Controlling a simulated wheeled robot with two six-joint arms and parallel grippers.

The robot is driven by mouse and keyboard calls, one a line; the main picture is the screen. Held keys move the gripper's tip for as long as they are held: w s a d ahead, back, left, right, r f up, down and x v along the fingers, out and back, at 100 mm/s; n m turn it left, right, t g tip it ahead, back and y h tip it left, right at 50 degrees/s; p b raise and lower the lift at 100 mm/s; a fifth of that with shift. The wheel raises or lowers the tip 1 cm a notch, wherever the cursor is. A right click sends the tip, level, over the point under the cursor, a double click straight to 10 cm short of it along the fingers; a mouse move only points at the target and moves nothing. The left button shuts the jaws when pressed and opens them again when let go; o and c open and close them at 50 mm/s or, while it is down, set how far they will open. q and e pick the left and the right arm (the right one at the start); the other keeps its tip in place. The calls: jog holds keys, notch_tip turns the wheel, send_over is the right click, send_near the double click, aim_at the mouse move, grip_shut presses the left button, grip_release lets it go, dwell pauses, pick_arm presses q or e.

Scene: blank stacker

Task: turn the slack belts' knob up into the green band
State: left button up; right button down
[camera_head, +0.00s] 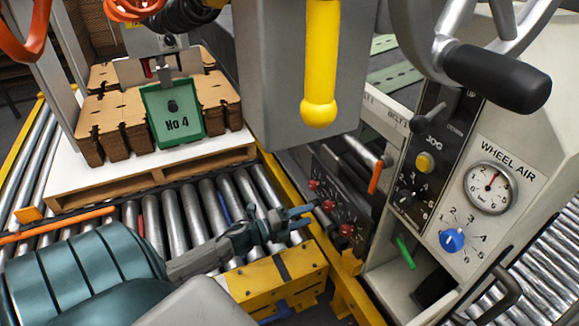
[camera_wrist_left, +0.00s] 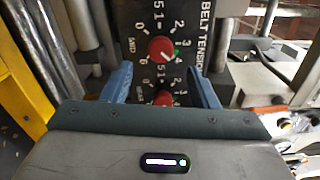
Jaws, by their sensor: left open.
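The dark belt tension panel (camera_head: 333,172) stands on the machine's side, with red knobs (camera_head: 328,206) in a slanting row. In the left wrist view, one red knob (camera_wrist_left: 162,49) sits inside a numbered dial marked 0 to 6, with a small green mark near 3 and 4. A second red knob (camera_wrist_left: 165,97) is lower, partly hidden by my gripper's body. Its setting is unclear. My left gripper (camera_head: 305,221) is open and empty in front of the panel; its blue fingers (camera_wrist_left: 160,85) flank the lower knob in the picture, without visible contact.
A wheel air knob (camera_head: 452,240) and gauge (camera_head: 491,188) are to the right. A yellow handle (camera_head: 321,70) hangs above. A yellow rail block (camera_head: 275,281) lies just below my gripper. An orange-tipped lever (camera_head: 375,177) juts out beside the panel.

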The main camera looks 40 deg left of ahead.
pick_arm(q)
jog(key=shift+v, duration=2.55)
